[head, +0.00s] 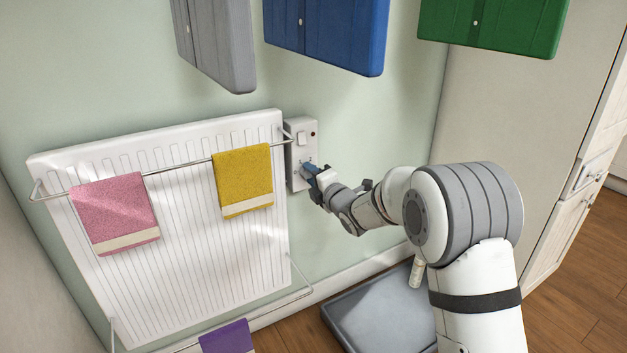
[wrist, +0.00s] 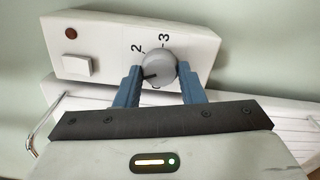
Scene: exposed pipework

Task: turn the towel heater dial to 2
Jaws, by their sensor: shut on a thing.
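The towel heater control box (head: 301,141) is a white box on the wall at the right end of the radiator. In the wrist view, the box (wrist: 105,40) carries a round grey dial (wrist: 159,66) with a dark pointer line. The numbers 2 and 3 show beyond the dial. The pointer line is toward the lower left, below the 2; another mark by it is partly hidden. My gripper (wrist: 158,75) has its blue fingers on both sides of the dial, shut on it. In the head view my gripper (head: 312,173) hides the dial.
The box also has a square switch (wrist: 77,66) and a red light (wrist: 71,33). The white radiator (head: 180,250) holds pink (head: 115,208) and yellow (head: 243,178) towels on a rail. Grey, blue (head: 327,30) and green cabinets hang above. A grey platform lies on the floor.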

